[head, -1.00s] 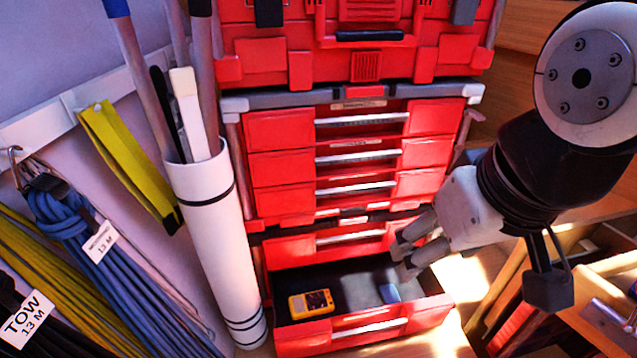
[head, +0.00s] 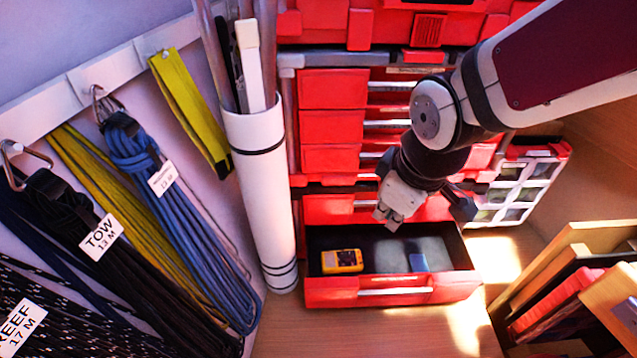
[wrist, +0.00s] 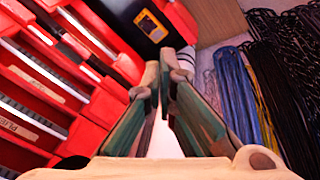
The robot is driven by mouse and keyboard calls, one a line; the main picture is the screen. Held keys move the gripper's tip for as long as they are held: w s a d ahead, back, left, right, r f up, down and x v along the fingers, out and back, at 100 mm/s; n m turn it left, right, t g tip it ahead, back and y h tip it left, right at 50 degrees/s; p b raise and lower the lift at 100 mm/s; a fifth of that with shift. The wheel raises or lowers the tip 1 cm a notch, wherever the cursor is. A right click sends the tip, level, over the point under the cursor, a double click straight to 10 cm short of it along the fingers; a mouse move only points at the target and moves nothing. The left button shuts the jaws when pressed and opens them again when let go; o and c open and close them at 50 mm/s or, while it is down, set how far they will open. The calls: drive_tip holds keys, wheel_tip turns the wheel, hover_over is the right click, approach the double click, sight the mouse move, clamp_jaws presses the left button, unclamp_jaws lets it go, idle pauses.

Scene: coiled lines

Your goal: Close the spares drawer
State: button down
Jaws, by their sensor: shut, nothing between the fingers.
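The bottom drawer (head: 330,295) of the red drawer stack stands open in the head view; I cannot read a label on it. It has a red front with a pale handle (head: 395,291). Inside lie a yellow meter (head: 342,261) and a small blue item (head: 418,262). My gripper (head: 385,222) is shut and empty. In the picture it overlaps the drawer's back edge; I cannot tell its height above it. In the wrist view my gripper (wrist: 167,62) points toward the open drawer, where the yellow meter (wrist: 150,25) shows.
A white tube (head: 262,190) holding poles stands close left of the drawers. Coiled lines (head: 180,240) hang on the left wall. A compartment case (head: 522,185) and wooden boards (head: 570,280) stand to the right. The floor (head: 390,335) before the drawer is clear.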

drive_tip(key=a+f+n+p, duration=0.1)
drive_tip(key=a+f+n, duration=0.7)
drive_tip(key=f, duration=0.4)
drive_tip(key=s+a+f+n+t+p, duration=0.1)
drive_tip(key=s+f+n, duration=0.2)
drive_tip(key=f+n, duration=0.5)
drive_tip(key=s+a+f+n+p, duration=0.25)
drive_tip(key=f+n, duration=0.35)
drive_tip(key=n, duration=0.4)
drive_tip(key=w+f+b, duration=0.7)
drive_tip(key=f, duration=0.2)
drive_tip(key=shift+w+d+f+h, duration=0.2)
drive_tip(key=shift+d+f+h, duration=0.1)
drive_tip(key=shift+d+f, duration=0.05)
drive_tip(key=w+b, duration=0.2)
drive_tip(key=w, duration=1.5)
drive_tip(key=shift+s, duration=0.1)
